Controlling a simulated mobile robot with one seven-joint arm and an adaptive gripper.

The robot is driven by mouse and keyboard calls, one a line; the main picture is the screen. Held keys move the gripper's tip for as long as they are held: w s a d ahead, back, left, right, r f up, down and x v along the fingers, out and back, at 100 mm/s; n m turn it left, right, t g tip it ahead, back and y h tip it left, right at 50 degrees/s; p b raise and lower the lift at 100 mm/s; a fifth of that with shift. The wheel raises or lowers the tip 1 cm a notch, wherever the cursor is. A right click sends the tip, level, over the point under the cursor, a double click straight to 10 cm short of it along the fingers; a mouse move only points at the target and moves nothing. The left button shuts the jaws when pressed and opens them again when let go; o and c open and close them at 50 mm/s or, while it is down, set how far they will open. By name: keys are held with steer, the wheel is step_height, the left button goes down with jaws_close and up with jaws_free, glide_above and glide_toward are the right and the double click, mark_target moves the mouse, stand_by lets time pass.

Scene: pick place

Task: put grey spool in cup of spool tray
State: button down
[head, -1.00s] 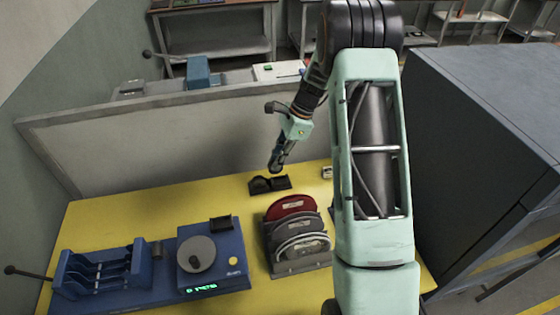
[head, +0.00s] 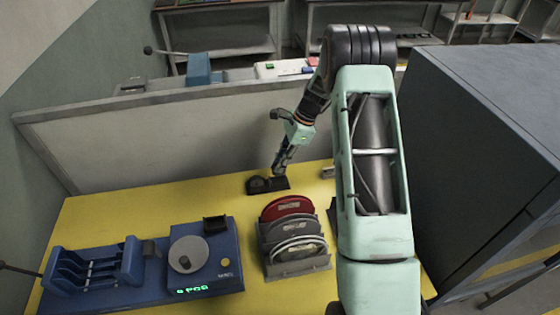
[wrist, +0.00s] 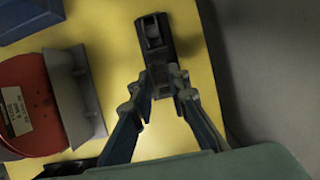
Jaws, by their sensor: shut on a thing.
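The spool tray (head: 258,186) is a small dark tray on the yellow table, close to the grey partition. In the wrist view the tray (wrist: 153,22) runs upward from my fingertips, with a rounded form at its upper part. My gripper (head: 278,174) points down at the right part of the tray. In the wrist view my gripper (wrist: 160,82) is shut on a small dark-grey thing between its fingertips, likely the grey spool. The fingers mostly hide it. I cannot tell whether it touches the tray.
A rack (head: 300,267) with red and grey discs stands nearer me; a red disc (wrist: 25,105) shows at left in the wrist view. A blue device (head: 215,277) stands left. The partition (head: 180,150) rises behind the tray. Yellow table left of the tray is clear.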

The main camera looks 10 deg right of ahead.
steer(key=shift+f, duration=0.2)
stand_by(0.3)
steer(key=shift+f+b, duration=0.85)
steer(key=shift+f, duration=0.15)
steer(key=shift+f, duration=0.4)
steer(key=shift+f+b, duration=0.4)
steer(key=shift+b, duration=0.1)
steer(key=c, duration=1.8)
jaws_free()
steer(key=shift+o, duration=0.6)
